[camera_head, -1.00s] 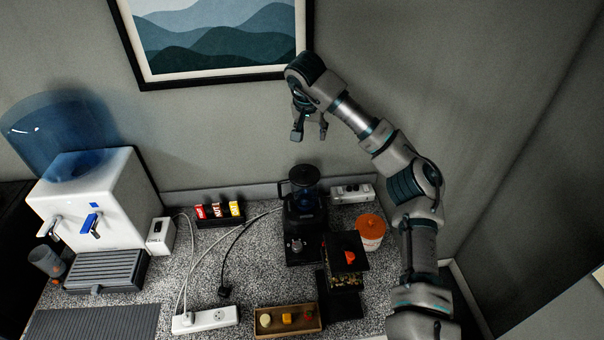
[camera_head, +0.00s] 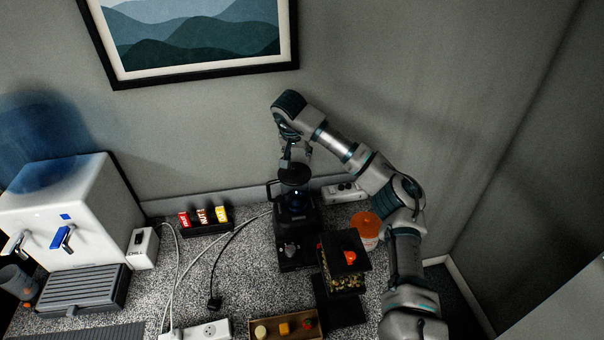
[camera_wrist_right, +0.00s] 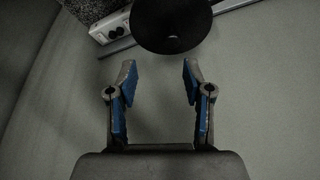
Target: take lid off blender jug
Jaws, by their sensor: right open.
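The blender (camera_head: 296,225) stands on the speckled counter, its dark jug (camera_head: 296,201) upright on the base with a handle on the left. The black round lid (camera_head: 294,175) sits on top of the jug. In the right wrist view the lid (camera_wrist_right: 172,24) is a dark disc beyond the fingertips. My right gripper (camera_head: 296,158) hangs just above the lid, pointing down; in the wrist view its open fingers (camera_wrist_right: 158,72) have nothing between them. Whether a fingertip touches the lid cannot be told. My left gripper is not in view.
A power strip (camera_head: 343,192) and an orange-lidded jar (camera_head: 366,228) stand right of the blender. A dark-lidded container (camera_head: 344,258) is in front. Snack bars (camera_head: 205,219), a water dispenser (camera_head: 62,210) and a wooden tray (camera_head: 262,336) are also on the counter.

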